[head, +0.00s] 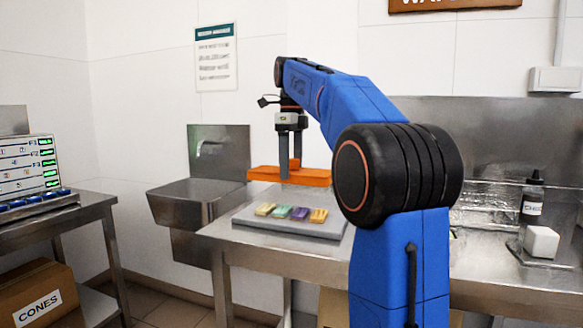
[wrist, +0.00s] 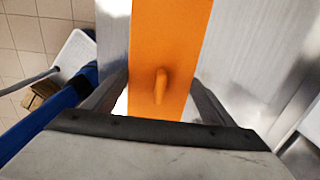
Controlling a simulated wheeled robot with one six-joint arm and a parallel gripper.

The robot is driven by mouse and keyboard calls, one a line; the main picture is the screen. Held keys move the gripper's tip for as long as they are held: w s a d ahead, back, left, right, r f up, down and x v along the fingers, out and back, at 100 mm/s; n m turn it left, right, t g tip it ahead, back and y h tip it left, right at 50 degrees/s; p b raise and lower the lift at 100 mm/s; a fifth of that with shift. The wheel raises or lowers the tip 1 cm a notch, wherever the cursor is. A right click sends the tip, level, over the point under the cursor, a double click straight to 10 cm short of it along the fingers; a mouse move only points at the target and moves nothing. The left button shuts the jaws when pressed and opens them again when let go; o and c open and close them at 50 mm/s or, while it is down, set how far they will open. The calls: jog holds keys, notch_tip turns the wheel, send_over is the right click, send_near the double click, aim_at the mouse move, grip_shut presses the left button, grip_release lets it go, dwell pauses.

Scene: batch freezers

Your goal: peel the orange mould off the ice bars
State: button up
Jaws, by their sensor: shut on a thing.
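The orange mould (head: 308,177) is in the air above the ice bars in the head view, roughly level and apart from them. My gripper (head: 289,170) points down and is shut on the mould. In the wrist view the mould (wrist: 172,45) runs up the middle between my two fingers (wrist: 160,98), with a small raised tab on it. Several ice bars, yellow, green, purple and orange, lie in a row, the purple bar (head: 300,214) among them. They rest on a grey slab (head: 270,228) on the steel table. The wrist view does not show the bars.
The steel table (head: 222,232) stands at the middle, with a steel sink (head: 187,203) behind it to the left. A dark-capped bottle (head: 532,198) and a white block (head: 541,242) stand at the right. A control panel (head: 28,165) sits on the left bench.

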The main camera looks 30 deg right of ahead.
jog(key=shift+r, duration=1.45)
jog(key=shift+s, duration=0.1)
